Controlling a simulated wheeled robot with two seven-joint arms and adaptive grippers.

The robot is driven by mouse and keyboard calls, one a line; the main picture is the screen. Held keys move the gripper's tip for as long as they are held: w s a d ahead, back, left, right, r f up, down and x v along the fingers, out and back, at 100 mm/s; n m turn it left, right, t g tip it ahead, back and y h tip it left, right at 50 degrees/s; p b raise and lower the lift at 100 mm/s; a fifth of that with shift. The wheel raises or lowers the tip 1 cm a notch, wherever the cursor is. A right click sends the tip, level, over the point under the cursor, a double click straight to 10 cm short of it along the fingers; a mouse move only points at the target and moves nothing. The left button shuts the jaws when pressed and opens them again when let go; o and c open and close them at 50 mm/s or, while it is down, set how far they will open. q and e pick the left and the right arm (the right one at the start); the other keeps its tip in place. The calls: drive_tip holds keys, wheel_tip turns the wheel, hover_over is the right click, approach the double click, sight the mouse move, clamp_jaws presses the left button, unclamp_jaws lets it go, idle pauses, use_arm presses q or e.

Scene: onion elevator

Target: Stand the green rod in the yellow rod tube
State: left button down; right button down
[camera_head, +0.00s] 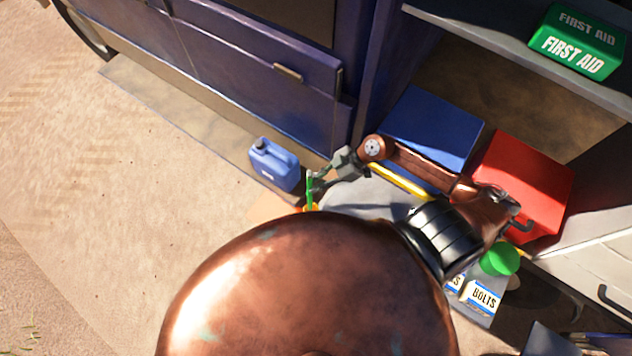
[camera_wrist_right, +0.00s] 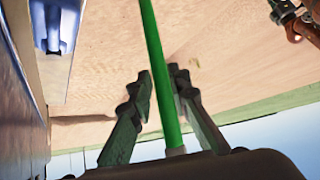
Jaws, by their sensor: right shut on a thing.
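The green rod (camera_head: 309,190) stands roughly upright in the head view, a thin green line beside the blue jerrycan. My right gripper (camera_head: 318,181) is at its upper part, shut on it. In the right wrist view the rod (camera_wrist_right: 161,62) runs between the two dark fingers of the right gripper (camera_wrist_right: 158,88). A small yellow-orange piece (camera_head: 312,207), seemingly the rod tube, shows at the rod's lower end. My copper body hides most of it, so I cannot tell whether the rod is inside or only above it.
The blue jerrycan (camera_head: 274,164) stands left of the rod, near the purple vehicle side (camera_head: 250,75). A blue box (camera_head: 432,127) and a red box (camera_head: 522,185) lie to the right. A bolts box (camera_head: 484,297) is lower right. Sandy ground at left is clear.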

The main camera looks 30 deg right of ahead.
wheel_tip(320, 180, down, 10)
drive_tip(key=b, duration=0.4)
drive_tip(key=shift+f, duration=0.15)
idle(0.6)
drive_tip(key=shift+w, duration=0.1)
drive_tip(key=c, duration=1.7)
unclamp_jaws()
drive_tip(key=shift+f, duration=0.1)
drive_tip(key=shift+c, duration=0.2)
wheel_tip(320, 180, up, 10)
